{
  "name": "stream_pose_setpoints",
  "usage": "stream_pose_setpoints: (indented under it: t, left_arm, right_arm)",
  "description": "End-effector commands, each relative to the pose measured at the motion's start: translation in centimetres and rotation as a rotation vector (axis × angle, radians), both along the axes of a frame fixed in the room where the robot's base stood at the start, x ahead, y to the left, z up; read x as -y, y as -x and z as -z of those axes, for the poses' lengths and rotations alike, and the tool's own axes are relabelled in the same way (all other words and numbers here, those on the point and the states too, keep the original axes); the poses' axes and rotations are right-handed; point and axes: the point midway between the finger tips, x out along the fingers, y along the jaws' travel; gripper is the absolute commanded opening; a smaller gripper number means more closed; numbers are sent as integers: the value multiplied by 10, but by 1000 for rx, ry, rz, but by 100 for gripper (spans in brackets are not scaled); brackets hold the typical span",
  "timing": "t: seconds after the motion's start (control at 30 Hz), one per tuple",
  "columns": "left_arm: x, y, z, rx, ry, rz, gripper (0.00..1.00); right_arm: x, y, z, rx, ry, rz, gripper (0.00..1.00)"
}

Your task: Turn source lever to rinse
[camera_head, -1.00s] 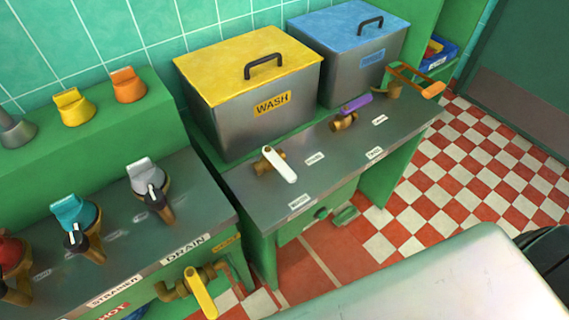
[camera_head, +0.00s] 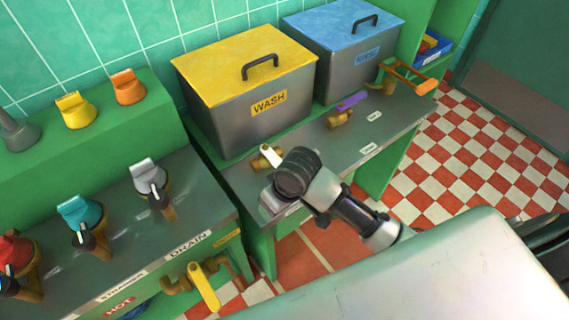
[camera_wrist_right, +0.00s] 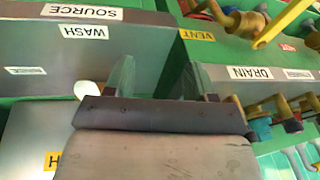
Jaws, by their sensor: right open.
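A white lever (camera_head: 271,156) on a brass valve stands on the grey counter in front of the yellow-lidded WASH box. My right arm hides the lever's lower part in the head view. A white rounded end, probably this lever's, shows left of the fingers in the right wrist view (camera_wrist_right: 88,90). My right gripper (camera_wrist_right: 157,78) is open with nothing between its fingers, over the counter's front edge. The SOURCE label (camera_wrist_right: 82,12) and WASH label (camera_wrist_right: 84,32) show beyond the fingers. Contact with the lever cannot be told. My left gripper is not in view.
The WASH box (camera_head: 250,110) and a blue-lidded box (camera_head: 345,60) stand behind the counter levers. A purple lever (camera_head: 352,101) and an orange lever (camera_head: 408,78) are to the right. A yellow lever (camera_head: 204,287) sticks out below the DRAIN label at left.

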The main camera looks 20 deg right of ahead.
Motion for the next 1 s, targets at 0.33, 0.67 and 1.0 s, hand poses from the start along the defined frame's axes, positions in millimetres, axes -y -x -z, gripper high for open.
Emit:
stream_pose_setpoints:
  t: [0.33,0.67,1.0]
  left_arm:
    - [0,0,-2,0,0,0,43]
    - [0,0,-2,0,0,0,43]
    - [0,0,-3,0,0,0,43]
  right_arm:
    - [23,-65,-51,-93,122,6,55]
    - [60,-100,-97,-173,225,95,55]
    - [61,-100,-57,-183,229,101,55]
